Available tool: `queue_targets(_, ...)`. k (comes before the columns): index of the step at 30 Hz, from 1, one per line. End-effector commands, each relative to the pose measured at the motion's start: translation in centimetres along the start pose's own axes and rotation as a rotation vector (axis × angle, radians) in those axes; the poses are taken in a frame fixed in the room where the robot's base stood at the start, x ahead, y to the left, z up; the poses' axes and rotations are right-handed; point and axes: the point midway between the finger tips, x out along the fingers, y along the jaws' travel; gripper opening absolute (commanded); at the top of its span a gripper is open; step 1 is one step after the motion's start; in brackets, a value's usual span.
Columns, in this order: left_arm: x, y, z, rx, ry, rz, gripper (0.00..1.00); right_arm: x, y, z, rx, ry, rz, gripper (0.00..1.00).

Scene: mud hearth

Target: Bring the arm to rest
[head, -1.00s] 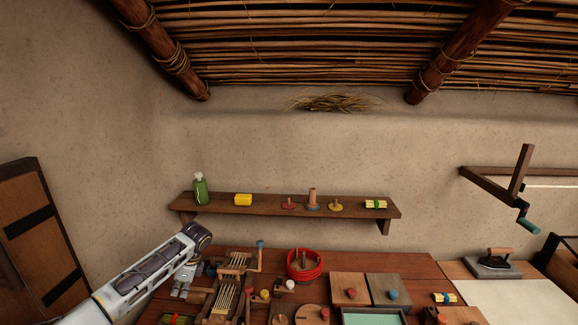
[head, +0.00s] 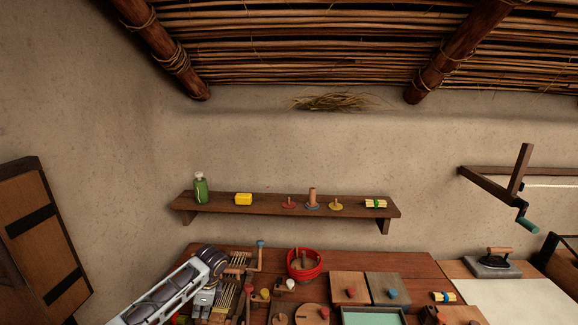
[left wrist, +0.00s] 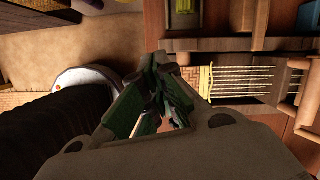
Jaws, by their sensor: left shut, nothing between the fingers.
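My left arm comes in from the lower left in the head view, bent at a dark joint, with the hand pointing down. My left gripper (head: 202,303) is over the left part of the wooden table (head: 408,264), close to a stringed wooden frame (head: 222,297). In the left wrist view the green-sided fingers of the gripper (left wrist: 168,68) are together with nothing between them. The stringed frame (left wrist: 240,80) lies just to the right of the fingertips there. How high the fingers are above it I cannot tell. My right gripper is not in view.
A wall shelf (head: 265,205) holds a green bottle (head: 200,188) and a yellow block (head: 243,199).

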Motion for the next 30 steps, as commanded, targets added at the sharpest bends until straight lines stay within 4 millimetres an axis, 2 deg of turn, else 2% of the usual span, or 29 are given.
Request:
queue_targets(1, 0.4, 1.0, -1.2, -0.003, 0.018, -0.001, 0.00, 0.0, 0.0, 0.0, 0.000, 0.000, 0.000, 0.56)
queue_targets(6, 0.9, 3.6, -4.1, -0.036, 0.072, -0.014, 0.00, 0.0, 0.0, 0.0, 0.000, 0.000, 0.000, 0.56)
queue_targets(15, 1.3, 8.2, -8.0, -0.120, 0.169, -0.028, 0.00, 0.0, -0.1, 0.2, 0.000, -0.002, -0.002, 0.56)
queue_targets(24, 1.1, 12.5, -10.6, -0.237, 0.265, -0.028, 0.00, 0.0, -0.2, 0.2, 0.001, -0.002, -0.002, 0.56)
queue_targets(30, 0.6, 15.1, -11.5, -0.331, 0.324, -0.023, 0.00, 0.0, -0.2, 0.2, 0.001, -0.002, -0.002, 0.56)
